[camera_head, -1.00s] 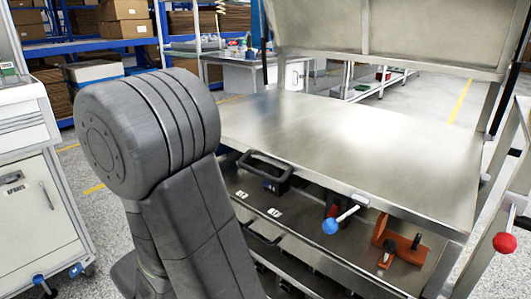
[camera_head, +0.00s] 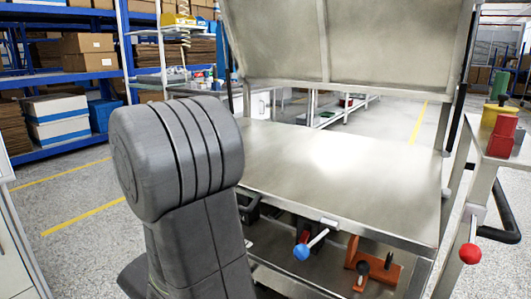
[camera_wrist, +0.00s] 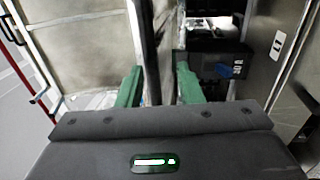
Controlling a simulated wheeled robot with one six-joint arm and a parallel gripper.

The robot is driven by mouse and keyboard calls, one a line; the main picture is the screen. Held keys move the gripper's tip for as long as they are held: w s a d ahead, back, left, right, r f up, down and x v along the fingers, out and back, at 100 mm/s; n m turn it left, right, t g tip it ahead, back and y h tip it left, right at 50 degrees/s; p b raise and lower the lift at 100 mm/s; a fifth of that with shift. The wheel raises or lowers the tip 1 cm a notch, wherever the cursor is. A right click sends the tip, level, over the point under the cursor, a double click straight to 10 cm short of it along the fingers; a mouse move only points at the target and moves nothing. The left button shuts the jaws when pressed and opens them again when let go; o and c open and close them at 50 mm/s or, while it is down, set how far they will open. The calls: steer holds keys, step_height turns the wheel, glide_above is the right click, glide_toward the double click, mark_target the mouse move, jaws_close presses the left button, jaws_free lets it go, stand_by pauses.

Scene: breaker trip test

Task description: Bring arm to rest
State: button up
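My arm shows in the head view as a large dark grey joint and link left of centre, in front of the steel workbench (camera_head: 330,180). My gripper is hidden in that view. In the wrist view my gripper (camera_wrist: 158,70) has two green fingers standing well apart. I see nothing held between them. A dark upright post passes behind the gap, and I cannot tell its distance. A dark unit with a blue part (camera_wrist: 222,70) lies beyond the right finger.
Below the benchtop are a blue ball-ended lever (camera_head: 302,253) and an orange fixture (camera_head: 372,266). A red ball knob (camera_head: 470,253) and red container (camera_head: 502,135) are at right. Blue shelving (camera_head: 65,76) with boxes stands at back left. Floor between shelving and bench looks clear.

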steer(key=shift+x, duration=1.55)
steer(key=shift+p+v, duration=0.8)
steer(key=shift+v, duration=5.75)
steer(key=b+x, duration=0.2)
steer(key=x, duration=1.1)
steer(key=shift+w+d, duration=0.15)
steer(key=shift+w, duration=0.05)
steer(key=shift+r, duration=0.9)
